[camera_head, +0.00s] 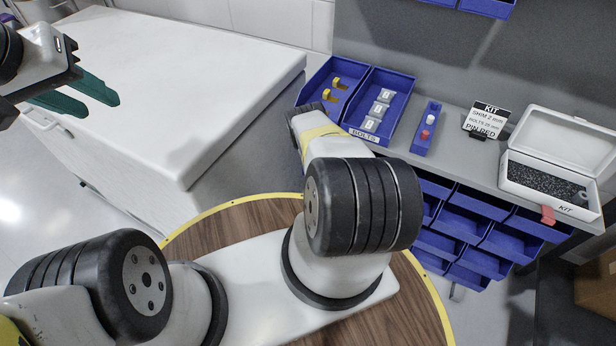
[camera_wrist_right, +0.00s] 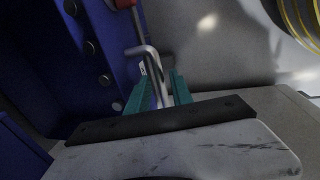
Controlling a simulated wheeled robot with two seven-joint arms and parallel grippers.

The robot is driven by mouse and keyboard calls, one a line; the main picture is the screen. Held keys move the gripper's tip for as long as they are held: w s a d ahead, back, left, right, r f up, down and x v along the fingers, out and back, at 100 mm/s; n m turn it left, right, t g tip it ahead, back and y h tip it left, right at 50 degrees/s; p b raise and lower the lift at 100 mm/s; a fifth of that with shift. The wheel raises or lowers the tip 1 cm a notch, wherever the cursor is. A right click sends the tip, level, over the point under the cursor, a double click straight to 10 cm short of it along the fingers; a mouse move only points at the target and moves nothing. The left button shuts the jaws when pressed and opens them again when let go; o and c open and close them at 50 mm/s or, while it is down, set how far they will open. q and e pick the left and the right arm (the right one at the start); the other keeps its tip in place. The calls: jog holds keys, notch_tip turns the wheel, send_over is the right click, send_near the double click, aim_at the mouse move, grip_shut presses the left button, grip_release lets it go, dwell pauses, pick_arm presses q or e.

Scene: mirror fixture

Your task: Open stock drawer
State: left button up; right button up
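A white cabinet (camera_head: 165,75) stands at the upper left in the head view. Its front face carries a pale bar handle (camera_head: 42,122), probably that of the stock drawer; I see no open drawer. My left gripper (camera_head: 101,108) hangs by the cabinet's left end, above and right of the handle. Its teal fingers are apart and empty. My right gripper is hidden in the head view. In the right wrist view, the teal fingers of my right gripper (camera_wrist_right: 158,88) stand on both sides of a bent grey rod (camera_wrist_right: 152,68). I cannot tell whether they grip it.
Blue bins (camera_head: 375,105) with yellow and grey parts stand on the grey counter, right of the cabinet. A small blue holder (camera_head: 426,128), a kit sign (camera_head: 486,120) and an open white kit case (camera_head: 550,170) lie further right. Blue bins (camera_head: 470,225) hang below.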

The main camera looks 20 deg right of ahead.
grip_shut()
dwell(1.2)
